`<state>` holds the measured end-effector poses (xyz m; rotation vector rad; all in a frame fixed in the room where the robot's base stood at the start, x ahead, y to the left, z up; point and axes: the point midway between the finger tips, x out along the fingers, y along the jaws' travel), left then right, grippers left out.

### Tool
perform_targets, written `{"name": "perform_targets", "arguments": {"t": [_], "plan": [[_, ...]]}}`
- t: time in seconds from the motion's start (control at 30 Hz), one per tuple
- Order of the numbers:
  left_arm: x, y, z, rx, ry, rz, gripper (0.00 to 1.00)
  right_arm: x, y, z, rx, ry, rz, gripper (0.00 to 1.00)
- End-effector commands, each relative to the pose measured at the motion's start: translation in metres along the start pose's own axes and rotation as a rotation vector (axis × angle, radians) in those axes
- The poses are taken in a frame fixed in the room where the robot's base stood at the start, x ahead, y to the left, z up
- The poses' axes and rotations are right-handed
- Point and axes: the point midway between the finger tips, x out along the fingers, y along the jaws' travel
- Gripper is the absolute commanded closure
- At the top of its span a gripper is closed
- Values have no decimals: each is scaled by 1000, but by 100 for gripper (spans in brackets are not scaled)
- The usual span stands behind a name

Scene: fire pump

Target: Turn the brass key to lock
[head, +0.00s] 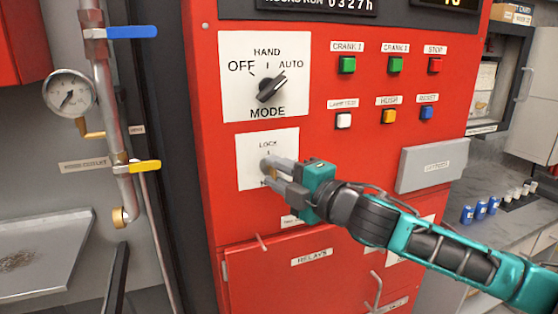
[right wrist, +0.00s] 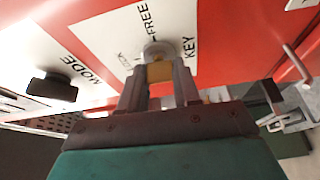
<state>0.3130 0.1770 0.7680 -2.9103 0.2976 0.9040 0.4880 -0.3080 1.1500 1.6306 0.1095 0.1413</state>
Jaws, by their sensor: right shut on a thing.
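The brass key (right wrist: 160,72) sits in a round metal lock (right wrist: 157,50) on a white plate (head: 252,152) of the red panel. The plate reads LOCK, FREE and KEY. My right gripper (head: 270,171) reaches in from the right in the head view and is shut on the key; it also shows in the right wrist view (right wrist: 160,85). The fingers hide most of the key in the head view. In the right wrist view the key's brass shows between the two fingers. My left gripper is not in view.
The MODE knob (head: 271,87) stands out above the key plate. Coloured buttons (head: 388,116) and a grey box (head: 433,164) are to the right. The RELAYS door handle (head: 375,290) projects below. Pipes with a gauge (head: 69,93) run at the left.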

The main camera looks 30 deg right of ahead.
Motion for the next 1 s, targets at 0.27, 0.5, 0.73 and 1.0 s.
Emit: {"name": "perform_targets", "arguments": {"t": [0.27,0.5,0.73,1.0], "plan": [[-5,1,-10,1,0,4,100,0,3,1,-69,-4,-25,99],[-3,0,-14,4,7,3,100,0,2,2,-80,-4,-28,98],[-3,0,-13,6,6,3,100,0,2,2,-80,-5,-28,98],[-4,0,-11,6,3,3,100,0,1,1,-77,-3,-29,43]]}}
